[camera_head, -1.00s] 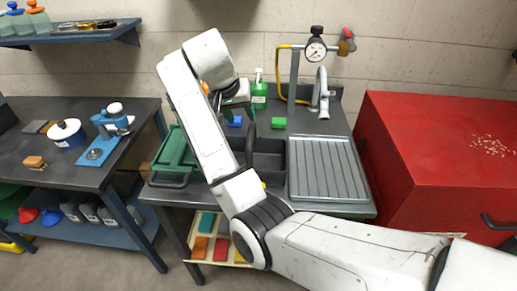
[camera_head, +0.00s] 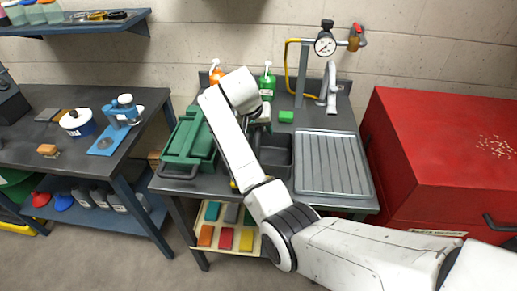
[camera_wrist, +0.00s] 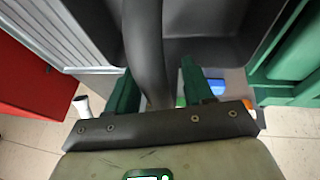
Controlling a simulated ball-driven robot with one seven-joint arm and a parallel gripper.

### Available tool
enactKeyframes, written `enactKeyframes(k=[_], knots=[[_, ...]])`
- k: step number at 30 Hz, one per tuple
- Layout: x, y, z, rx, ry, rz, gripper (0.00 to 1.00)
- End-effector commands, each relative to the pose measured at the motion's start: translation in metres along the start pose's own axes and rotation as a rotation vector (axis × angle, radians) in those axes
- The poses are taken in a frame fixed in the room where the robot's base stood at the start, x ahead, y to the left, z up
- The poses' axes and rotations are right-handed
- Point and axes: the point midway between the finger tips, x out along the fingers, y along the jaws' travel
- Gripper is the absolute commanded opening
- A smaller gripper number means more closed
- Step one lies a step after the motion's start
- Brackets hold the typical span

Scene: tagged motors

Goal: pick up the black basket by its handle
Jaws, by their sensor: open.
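The black basket (camera_head: 277,158) sits on the grey worktop just left of the ribbed draining tray; my arm hides its left part. In the wrist view, its dark thick handle (camera_wrist: 146,45) runs down between my gripper's two green fingers. The dark interior and wall of the basket (camera_wrist: 205,48) show behind it. My gripper (camera_wrist: 160,88) is open, with a finger on each side of the handle; the right finger stands clear of it, and I cannot tell whether the left one touches. In the head view, my gripper is mostly hidden behind my arm.
A green basket (camera_head: 183,148) stands close to the left. The ribbed tray (camera_head: 330,165) adjoins on the right. Behind are a green block (camera_head: 286,117), a green bottle (camera_head: 267,85), an orange-topped bottle (camera_head: 216,74) and a gauge stand (camera_head: 325,46). A red cabinet (camera_head: 430,150) stands further right.

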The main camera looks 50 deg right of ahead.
Motion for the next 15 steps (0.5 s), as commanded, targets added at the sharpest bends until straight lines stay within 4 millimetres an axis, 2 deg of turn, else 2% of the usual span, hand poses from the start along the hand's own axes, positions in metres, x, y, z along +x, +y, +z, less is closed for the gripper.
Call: enactKeyframes(k=[6,15], knots=[[0.0007,-0.0001,-0.0001,0.0,0.0,0.0,0.51],[0.0002,-0.0002,-0.0002,0.0,0.001,0.0,0.22]])
